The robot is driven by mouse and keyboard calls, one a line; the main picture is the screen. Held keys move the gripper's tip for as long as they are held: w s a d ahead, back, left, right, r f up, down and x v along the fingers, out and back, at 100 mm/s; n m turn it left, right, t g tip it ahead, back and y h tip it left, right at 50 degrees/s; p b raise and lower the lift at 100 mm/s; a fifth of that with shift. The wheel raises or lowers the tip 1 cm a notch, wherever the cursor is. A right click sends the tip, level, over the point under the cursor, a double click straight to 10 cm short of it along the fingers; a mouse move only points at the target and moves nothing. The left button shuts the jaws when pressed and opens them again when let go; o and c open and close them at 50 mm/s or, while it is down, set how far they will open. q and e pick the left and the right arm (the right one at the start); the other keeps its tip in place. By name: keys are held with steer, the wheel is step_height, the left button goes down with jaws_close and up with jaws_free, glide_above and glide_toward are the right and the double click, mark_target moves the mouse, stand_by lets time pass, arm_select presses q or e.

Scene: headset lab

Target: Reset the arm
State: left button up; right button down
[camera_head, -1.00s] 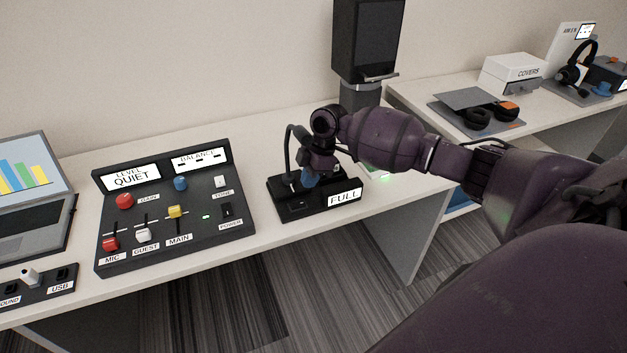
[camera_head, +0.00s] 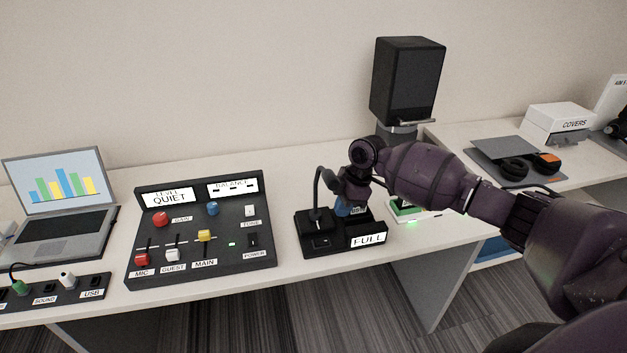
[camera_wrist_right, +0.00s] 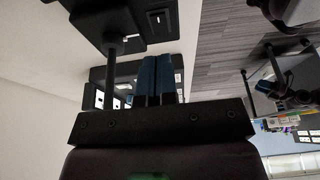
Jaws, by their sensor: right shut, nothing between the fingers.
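My right arm comes in from the right in the head view, with its right gripper (camera_head: 345,207) pointing down over the black box labelled FULL (camera_head: 314,244). The blue fingers are closed together and empty; they also show in the wrist view (camera_wrist_right: 157,78), side by side. The gripper covers part of the box's back, and I cannot tell if the fingers touch it. A black post with a cable stands on the box, left of the gripper. My left gripper is out of view.
A black mixer panel (camera_head: 158,268) with coloured knobs and sliders is left of the box. A laptop (camera_head: 62,236) and a port strip (camera_head: 75,290) are farther left. A dark speaker-like box on a stand (camera_head: 405,85) rises behind my wrist. Ear pads (camera_head: 513,169) lie at right.

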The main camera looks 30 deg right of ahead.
steer(key=s+a+f+m, duration=0.2)
steer(key=s+a+f, duration=0.35)
steer(key=s, duration=0.35)
steer(key=s+a+f+m, duration=0.2)
steer(key=s+a+f, duration=0.3)
steer(key=s, duration=0.5)
steer(key=s+d+r+m+t+h, duration=0.1)
steer(key=s+d+r+m+h, duration=0.15)
steer(key=s+m, duration=0.45)
steer(key=s+d+r+m+t+h, duration=0.15)
steer(key=s+r+m, duration=0.25)
steer(key=s, duration=0.5)
steer(key=w+a+f+t, duration=0.1)
steer(key=w+f+t, duration=0.6)
steer(key=f, duration=0.3)
steer(key=shift+n+t, duration=0.4)
steer(key=shift+t, duration=0.15)
